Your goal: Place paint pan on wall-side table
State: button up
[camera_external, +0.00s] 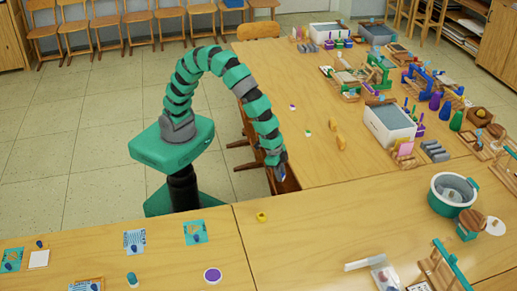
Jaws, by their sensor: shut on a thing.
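My gripper (281,172) hangs at the end of the arched green and black arm, by the near left edge of the large table (300,165). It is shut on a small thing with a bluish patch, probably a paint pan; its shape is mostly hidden. A small yellow block-like piece (261,216), perhaps another paint pan, lies on the front table (330,228), below and left of my gripper. Two small white pieces, one with pink (292,106) and one with green (308,133), lie on the large table. Which table is the wall-side one is not clear.
A white bin (389,127), bottles and several wooden racks crowd the large table's right side. A green-rimmed pot (453,193) stands at the front table's right. Cards and a purple-topped round container (212,276) lie at front left. The front table's middle is mostly clear.

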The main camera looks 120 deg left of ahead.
jog(key=shift+m, duration=0.8)
jog(key=d, duration=0.3)
jog(key=s+d, duration=0.1)
jog(key=d, duration=0.2)
jog(key=s+d, duration=0.1)
jog(key=d, duration=0.2)
jog(key=shift+s+d+b, duration=0.15)
jog(key=shift+s+b, duration=0.05)
jog(key=shift+b, duration=0.15)
jog(key=b, duration=0.2)
send_over(296, 221)
jog(key=s, duration=0.1)
jog(key=shift+f, duration=0.85)
notch_tip(296, 221, down, 4)
jog(key=shift+r+b, duration=0.25)
jog(key=shift+b, duration=0.5)
jog(key=o, duration=1)
jog(key=shift+c, duration=0.2)
jog(key=p+v, duration=0.2)
jog(key=v, duration=1)
jog(key=shift+a+p, duration=0.2)
jog(key=shift+p, duration=0.15)
